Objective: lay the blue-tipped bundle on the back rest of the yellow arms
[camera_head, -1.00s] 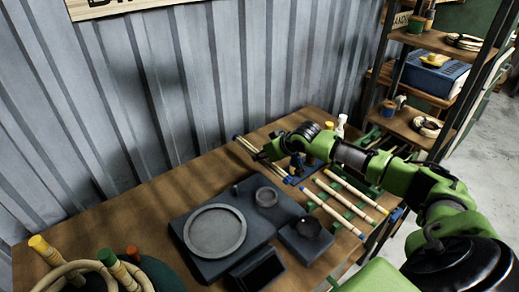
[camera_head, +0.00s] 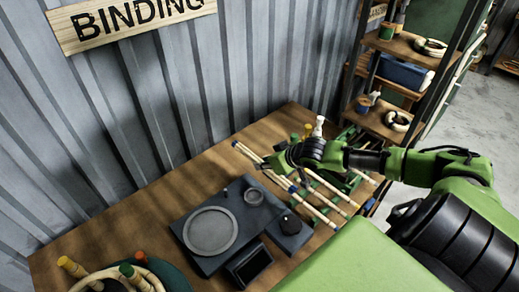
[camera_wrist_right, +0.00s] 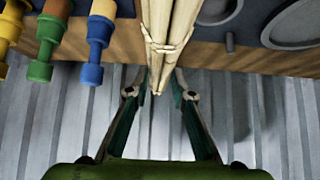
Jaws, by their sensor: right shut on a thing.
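My right gripper (camera_head: 268,163) is shut on the blue-tipped bundle (camera_head: 246,153), a slim tied set of pale sticks with blue ends. The bundle is over the far right part of the bench, slanting down to the right beyond the dark tray. In the right wrist view, the pale bundle (camera_wrist_right: 169,35) runs between the fingers (camera_wrist_right: 158,90), with a tie around it. The yellow arms are not clearly identifiable; yellow, orange-green and blue-yellow pegs (camera_wrist_right: 98,40) stand at the left there. My left gripper is not in view.
Pale sticks (camera_head: 321,215) lie on a green rack (camera_head: 352,182) right of the bundle. A dark tray (camera_head: 205,262) with a round plate (camera_head: 210,231) stands nearer on the bench. A white bottle (camera_head: 318,125) stands behind my gripper. A shelf (camera_head: 395,85) stands far right.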

